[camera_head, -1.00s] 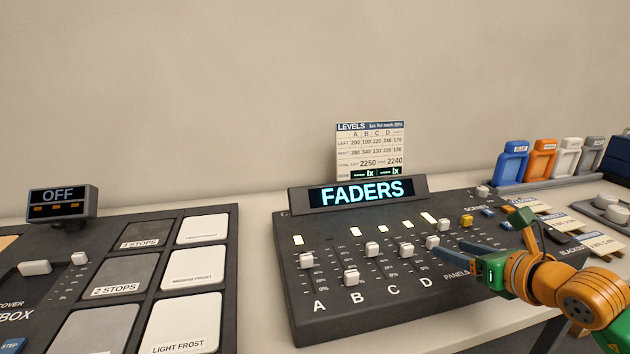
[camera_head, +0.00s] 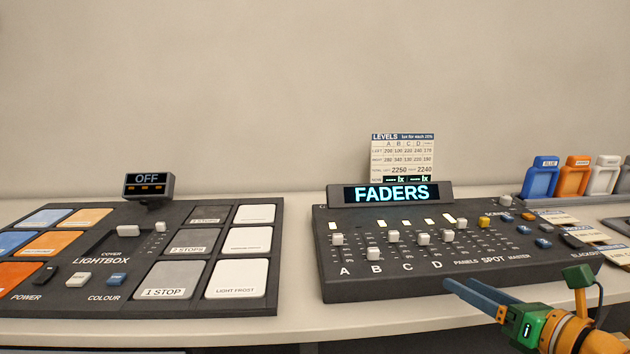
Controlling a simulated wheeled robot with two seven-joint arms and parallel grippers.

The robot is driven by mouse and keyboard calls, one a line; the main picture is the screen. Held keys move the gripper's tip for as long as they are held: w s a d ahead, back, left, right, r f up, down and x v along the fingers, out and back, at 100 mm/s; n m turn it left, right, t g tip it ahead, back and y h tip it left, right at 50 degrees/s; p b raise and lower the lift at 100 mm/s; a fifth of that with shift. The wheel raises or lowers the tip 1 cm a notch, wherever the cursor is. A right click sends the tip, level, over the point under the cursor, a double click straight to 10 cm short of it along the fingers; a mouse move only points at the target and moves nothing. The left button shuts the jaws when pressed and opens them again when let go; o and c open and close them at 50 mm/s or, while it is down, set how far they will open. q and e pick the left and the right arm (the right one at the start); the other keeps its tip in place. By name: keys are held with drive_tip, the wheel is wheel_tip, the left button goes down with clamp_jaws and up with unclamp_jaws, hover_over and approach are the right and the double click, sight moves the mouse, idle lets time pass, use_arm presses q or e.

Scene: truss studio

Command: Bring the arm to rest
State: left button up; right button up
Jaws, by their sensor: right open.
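My right gripper (camera_head: 465,294) comes in from the lower right, with its blue-grey fingers pointing left in front of the fader console (camera_head: 335,290). It is open and appears empty, near the console's front edge below the D and PANELS labels. I cannot tell whether it touches the console. My orange and green right arm (camera_head: 568,335) runs off the bottom right corner. The console's display (camera_head: 391,193) reads FADERS, and its white fader knobs stand at different heights. My left gripper is not in view.
A lightbox panel (camera_head: 278,262) with coloured and white tiles lies at left, its small display (camera_head: 149,185) reading OFF. A levels card (camera_head: 403,155) stands behind the console. Blue, orange and white holders (camera_head: 541,177) stand at back right. Bare table shows between the two panels.

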drive_tip(key=s+a+r+m+t+y, duration=0.2)
drive_tip(key=s+a+r+m+t, duration=0.15)
drive_tip(key=m+t, duration=0.55)
drive_tip(key=s+d+f+m+g+h, duration=0.2)
drive_tip(key=d+f+m+g+h, duration=0.2)
drive_tip(key=f+m+h, duration=0.55)
drive_tip(key=s+d+f+m+g+h, duration=0.2)
drive_tip(key=d+f+m+g+h, duration=0.3)
drive_tip(key=m, duration=0.8)
drive_tip(key=s+a+f+m+g+y, duration=0.4)
drive_tip(key=s+a+f+g+y, duration=0.3)
drive_tip(key=s+a+f+g, duration=0.7)
drive_tip(key=s+f+t+p, duration=0.1)
drive_tip(key=s+f+p, duration=0.2)
drive_tip(key=f, duration=0.5)
drive_tip(key=s+f+t+p, duration=0.1)
drive_tip(key=s+f+p, duration=0.2)
drive_tip(key=f, duration=0.5)
drive_tip(key=s+d+f+p, duration=0.1)
drive_tip(key=s+f, duration=0.2)
drive_tip(key=s, duration=0.2)
drive_tip(key=s+d+f+g+p, duration=0.1)
drive_tip(key=s+f+p, duration=0.1)
drive_tip(key=s, duration=0.4)
drive_tip(key=shift+s+f+n, duration=0.2)
drive_tip(key=shift+f+n, duration=0.25)
drive_tip(key=shift+f, duration=0.05)
